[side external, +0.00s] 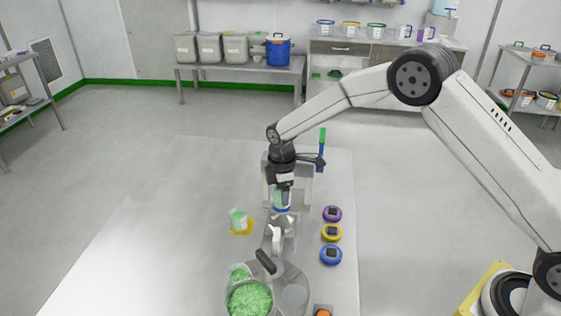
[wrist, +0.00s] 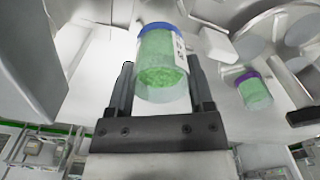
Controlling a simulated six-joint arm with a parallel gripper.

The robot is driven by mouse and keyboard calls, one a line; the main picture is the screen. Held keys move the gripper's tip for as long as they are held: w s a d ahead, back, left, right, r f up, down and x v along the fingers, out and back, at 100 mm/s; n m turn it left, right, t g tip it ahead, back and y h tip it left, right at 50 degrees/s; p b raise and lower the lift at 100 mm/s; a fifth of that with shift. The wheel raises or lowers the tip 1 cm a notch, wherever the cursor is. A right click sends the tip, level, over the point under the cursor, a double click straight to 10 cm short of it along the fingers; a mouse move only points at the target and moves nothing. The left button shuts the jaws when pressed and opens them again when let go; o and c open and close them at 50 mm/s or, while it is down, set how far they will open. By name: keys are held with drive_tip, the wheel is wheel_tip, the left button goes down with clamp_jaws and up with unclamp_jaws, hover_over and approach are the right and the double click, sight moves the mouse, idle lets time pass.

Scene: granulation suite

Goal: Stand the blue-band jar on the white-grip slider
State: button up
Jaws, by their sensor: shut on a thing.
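The blue-band jar (side external: 283,206) holds green granules and is gripped by my gripper (side external: 283,194). In the wrist view the jar (wrist: 160,62) sits between the two dark fingers (wrist: 162,88), with its blue band at the end away from the camera. In the side view the jar is roughly upright, over or just behind a grey metal fixture; I cannot tell whether its base touches anything. A white grip (side external: 276,238), apparently the white-grip slider's, stands just in front of the jar. It seems to show in the wrist view as a white block (wrist: 216,45), right of the jar.
A black grip (side external: 265,261) is nearer the camera. A green-filled jar (side external: 238,217) stands on a yellow patch at left. Another jar (side external: 239,272) stands by a bowl of green granules (side external: 249,298). The table's left is clear.

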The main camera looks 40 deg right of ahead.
drive_tip(key=shift+f, duration=0.15)
hover_over(282, 223)
drive_tip(key=shift+f, duration=2.3)
drive_tip(key=shift+f, duration=0.95)
idle(1.5)
drive_tip(key=o, duration=1.3)
drive_tip(key=shift+o, duration=0.2)
drive_tip(key=shift+r, duration=4)
drive_tip(key=shift+s, duration=0.1)
